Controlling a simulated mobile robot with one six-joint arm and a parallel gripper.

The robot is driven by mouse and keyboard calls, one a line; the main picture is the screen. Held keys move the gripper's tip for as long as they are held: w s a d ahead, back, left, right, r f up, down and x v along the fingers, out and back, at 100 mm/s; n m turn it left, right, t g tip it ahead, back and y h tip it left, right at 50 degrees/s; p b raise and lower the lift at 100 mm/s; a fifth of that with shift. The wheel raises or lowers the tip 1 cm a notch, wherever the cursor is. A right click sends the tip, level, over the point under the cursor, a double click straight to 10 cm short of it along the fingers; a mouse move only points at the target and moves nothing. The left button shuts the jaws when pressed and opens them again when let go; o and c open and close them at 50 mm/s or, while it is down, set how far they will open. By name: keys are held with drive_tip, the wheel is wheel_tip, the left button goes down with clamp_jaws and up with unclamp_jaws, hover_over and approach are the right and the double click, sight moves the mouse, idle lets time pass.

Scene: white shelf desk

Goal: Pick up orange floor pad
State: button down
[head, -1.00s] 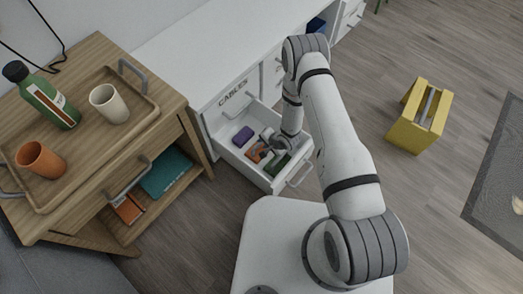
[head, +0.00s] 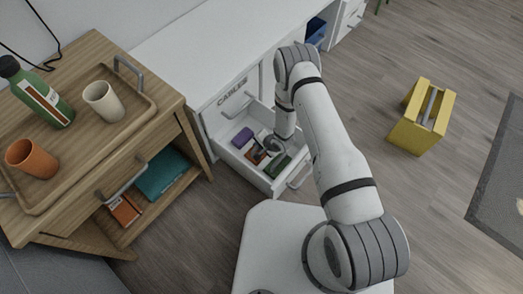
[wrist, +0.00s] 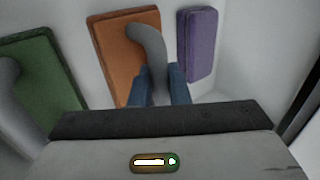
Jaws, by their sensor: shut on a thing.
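The orange floor pad (wrist: 120,58) is a flat orange slab with a curved grey handle, inside the open drawer. It also shows, partly hidden by my arm, in the head view (head: 254,156). My gripper (wrist: 160,86) is down in the drawer, its two blue fingers shut on the grey handle between them. The lower part of the pad is hidden behind my gripper. A green pad (wrist: 42,85) with a grey handle lies to the left and a purple pad (wrist: 201,45) to the right in the wrist view.
The drawer (head: 262,179) is pulled out of the white desk, its walls close around the pads. A wooden cart (head: 172,116) with cups and a bottle stands left. A yellow caddy (head: 409,133) stands on the floor at right; floor between is clear.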

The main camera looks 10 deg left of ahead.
wheel_tip(320, 180, up, 10)
drive_tip(key=p, duration=0.4)
idle(0.3)
